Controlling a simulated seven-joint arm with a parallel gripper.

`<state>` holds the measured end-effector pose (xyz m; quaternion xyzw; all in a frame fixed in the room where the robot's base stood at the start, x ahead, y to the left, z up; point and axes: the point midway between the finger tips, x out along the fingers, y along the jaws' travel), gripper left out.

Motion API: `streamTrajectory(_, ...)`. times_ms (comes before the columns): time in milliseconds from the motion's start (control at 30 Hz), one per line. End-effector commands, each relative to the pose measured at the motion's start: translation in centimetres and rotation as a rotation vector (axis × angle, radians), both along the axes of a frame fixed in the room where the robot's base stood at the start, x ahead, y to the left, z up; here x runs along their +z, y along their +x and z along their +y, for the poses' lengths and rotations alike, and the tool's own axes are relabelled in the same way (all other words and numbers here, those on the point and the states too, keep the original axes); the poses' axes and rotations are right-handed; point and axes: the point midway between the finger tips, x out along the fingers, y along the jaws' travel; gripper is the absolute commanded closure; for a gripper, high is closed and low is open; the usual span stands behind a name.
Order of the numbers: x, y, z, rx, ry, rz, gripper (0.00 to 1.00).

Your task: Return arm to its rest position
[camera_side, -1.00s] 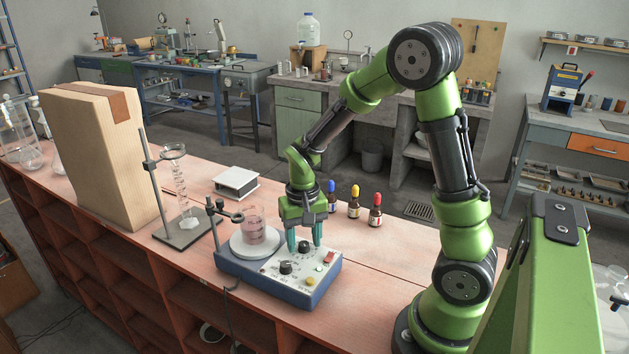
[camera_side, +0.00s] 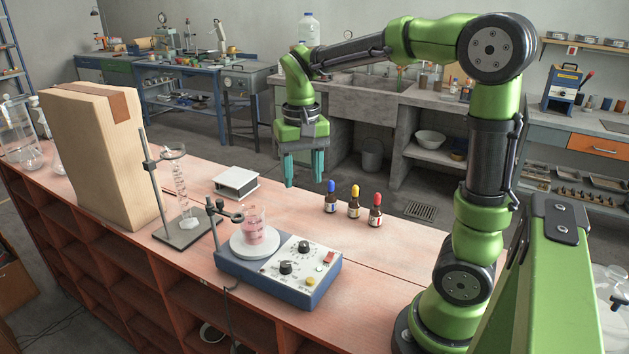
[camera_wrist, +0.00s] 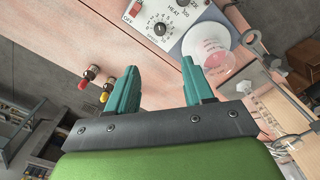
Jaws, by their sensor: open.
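My gripper (camera_side: 302,168) is open and empty, raised above the bench with its teal fingers pointing down. In the wrist view my gripper (camera_wrist: 158,80) shows its two fingers apart with nothing between them. Below it stands a blue and white hot plate (camera_side: 290,275) with knobs on its panel; the hot plate also shows in the wrist view (camera_wrist: 180,15). A glass beaker with pink liquid (camera_side: 254,228) sits on the round white plate of the hot plate, and the beaker shows in the wrist view (camera_wrist: 210,52).
Dropper bottles with blue (camera_side: 330,198), yellow (camera_side: 354,202) and red (camera_side: 376,212) caps stand right of the gripper. The bench (camera_side: 390,262) right of the hot plate is clear.

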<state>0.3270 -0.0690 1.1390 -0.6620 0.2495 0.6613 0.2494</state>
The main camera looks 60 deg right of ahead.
Motion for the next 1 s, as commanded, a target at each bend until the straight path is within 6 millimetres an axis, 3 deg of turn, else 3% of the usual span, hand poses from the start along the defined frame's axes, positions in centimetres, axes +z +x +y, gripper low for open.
streamTrajectory(367,0.1,0.3,-0.1,0.012,-0.005,-0.013,0.48)
streamTrajectory(433,-0.7,0.3,0.2,0.036,0.0,-0.025,0.48)
streamTrajectory(567,-0.9,-0.9,2.4,0.127,0.034,-0.137,0.48)
streamTrajectory(800,0.1,-5.1,7.4,0.279,0.071,-0.427,0.48)
streamTrajectory(1000,0.6,-8.2,9.8,0.341,0.068,-0.598,0.48)
